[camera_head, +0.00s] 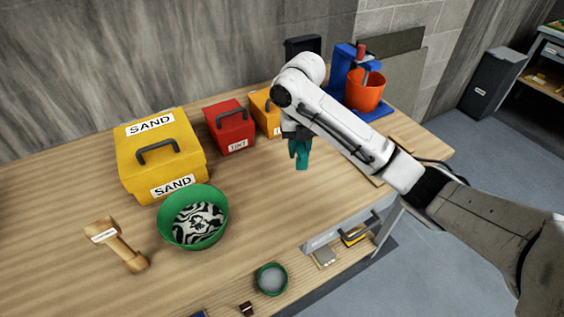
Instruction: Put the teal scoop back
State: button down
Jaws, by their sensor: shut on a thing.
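The teal scoop (300,155) is small and dark teal. It hangs below my gripper (297,138), over the middle of the wooden bench, in front of the red box and the smaller yellow-orange box. My gripper is shut on the scoop and points down. The upper part of the scoop is hidden by the gripper and arm. I cannot tell how far the scoop is above the bench top.
A yellow SAND box (190,150), a red box (230,125) and a yellow-orange box (264,112) line the back. A green bowl (222,222) with black-and-white contents and a labelled wooden piece (118,242) are left. A blue stand (342,68) holds an orange bucket (365,92). Bench middle is clear.

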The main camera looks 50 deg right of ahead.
jog(key=b, duration=0.4)
send_over(283, 169)
jog(key=s, duration=0.2)
jog(key=f, duration=0.5)
jog(key=shift+w+a, duration=0.15)
jog(key=shift+w, duration=0.05)
jog(key=shift+w+f+b, duration=0.5)
jog(key=shift+w+f, duration=0.15)
jog(key=shift+w+f+p, duration=0.15)
jog(key=shift+f+p, duration=0.2)
jog(key=shift+f, duration=1.3)
jog(key=c, duration=0.8)
grip_release()
jog(key=shift+c, duration=0.2)
notch_tip(283, 169, up, 12)
jog(key=p, duration=0.2)
jog(key=shift+w+d+p, duration=0.15)
jog(key=shift+d+p, duration=0.05)
jog(key=shift+p, duration=0.2)
